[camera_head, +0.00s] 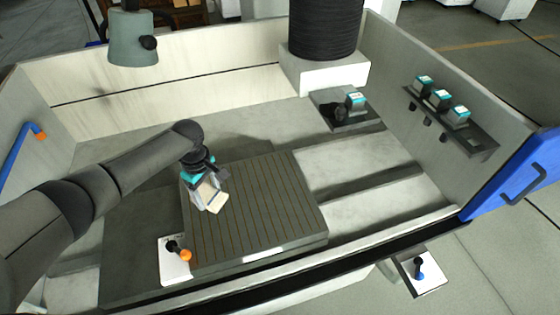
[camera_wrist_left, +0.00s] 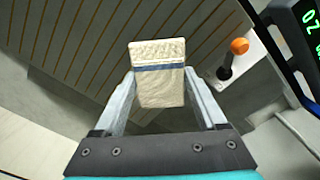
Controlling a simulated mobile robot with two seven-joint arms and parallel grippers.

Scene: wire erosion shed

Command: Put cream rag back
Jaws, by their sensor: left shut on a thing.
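The cream rag (camera_wrist_left: 160,85) is a folded block with a blue stripe, and it sits between the two fingers of my left gripper (camera_wrist_left: 162,100) in the left wrist view. The gripper is shut on it. In the head view the cream rag (camera_head: 211,196) is held by my left gripper (camera_head: 205,186) over the left part of the grooved plate (camera_head: 270,205). Whether the rag touches the plate I cannot tell. My right gripper is in neither view.
A white panel (camera_head: 171,270) with an orange-tipped lever stands at the plate's front left corner. A dark block with a teal-topped part (camera_head: 354,101) sits at the back right. Several teal-topped pieces stand on a wall shelf (camera_head: 465,137). The plate's right part is clear.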

